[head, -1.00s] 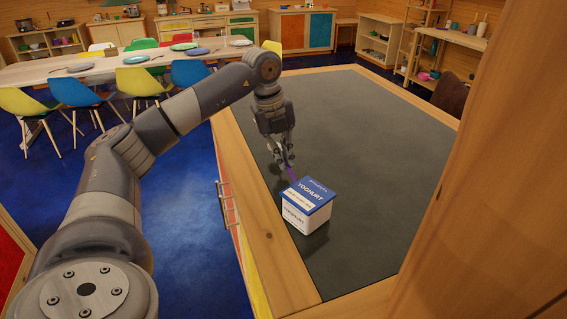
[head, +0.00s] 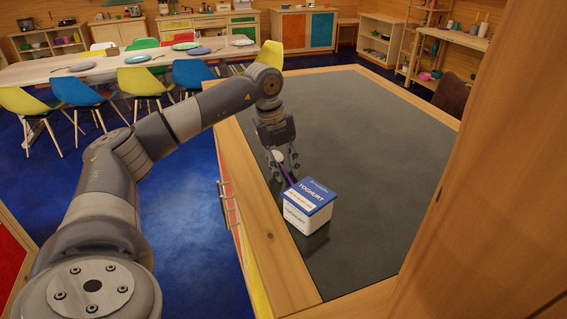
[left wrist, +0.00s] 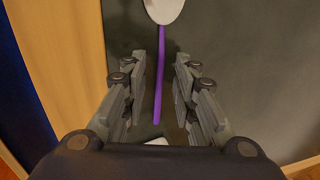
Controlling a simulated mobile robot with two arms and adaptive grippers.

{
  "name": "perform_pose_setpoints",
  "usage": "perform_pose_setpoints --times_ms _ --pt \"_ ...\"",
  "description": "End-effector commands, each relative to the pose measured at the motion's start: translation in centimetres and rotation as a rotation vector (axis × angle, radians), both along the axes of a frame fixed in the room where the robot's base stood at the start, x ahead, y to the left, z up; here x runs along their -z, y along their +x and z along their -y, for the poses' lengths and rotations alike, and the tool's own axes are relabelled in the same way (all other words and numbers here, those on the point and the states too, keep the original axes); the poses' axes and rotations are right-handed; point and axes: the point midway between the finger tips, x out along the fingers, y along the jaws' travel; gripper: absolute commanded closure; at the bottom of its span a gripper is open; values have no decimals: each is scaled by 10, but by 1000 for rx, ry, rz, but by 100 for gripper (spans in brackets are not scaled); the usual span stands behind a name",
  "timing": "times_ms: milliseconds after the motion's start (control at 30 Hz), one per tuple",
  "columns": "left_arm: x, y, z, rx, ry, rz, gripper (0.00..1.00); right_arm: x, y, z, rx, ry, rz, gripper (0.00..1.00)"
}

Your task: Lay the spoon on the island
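The spoon, with a purple handle (left wrist: 160,75) and a pale bowl (left wrist: 165,8), appears to lie on the dark top of the island (head: 375,130). It also shows in the head view, where its bowl (head: 278,156) points away from the yoghurt tub. My left gripper (head: 284,166) is just above the spoon. In the left wrist view its fingers (left wrist: 161,88) are spread on either side of the handle, with gaps on both sides. The handle's near end shows close to a small white patch. My right gripper is not in view.
A white and blue yoghurt tub (head: 308,208) stands on the island just in front of my left gripper. The island's wooden edge (head: 252,215) runs close on the left. The island top behind and to the right is clear. A wooden post (head: 480,190) blocks the right side.

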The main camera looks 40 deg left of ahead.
Motion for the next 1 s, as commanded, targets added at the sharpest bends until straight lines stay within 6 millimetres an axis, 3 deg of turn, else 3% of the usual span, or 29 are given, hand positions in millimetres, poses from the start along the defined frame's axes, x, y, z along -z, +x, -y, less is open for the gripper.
perform_pose_setpoints --times_ms 167,633,800,1000 --pt "-13 -1 -1 0 -1 3 73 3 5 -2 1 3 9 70" --pt "-104 -17 -9 0 -1 3 73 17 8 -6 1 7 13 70" --pt "-118 -20 -10 0 -1 0 73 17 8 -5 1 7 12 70" --pt "-120 -21 -11 0 0 -1 73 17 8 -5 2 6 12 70"
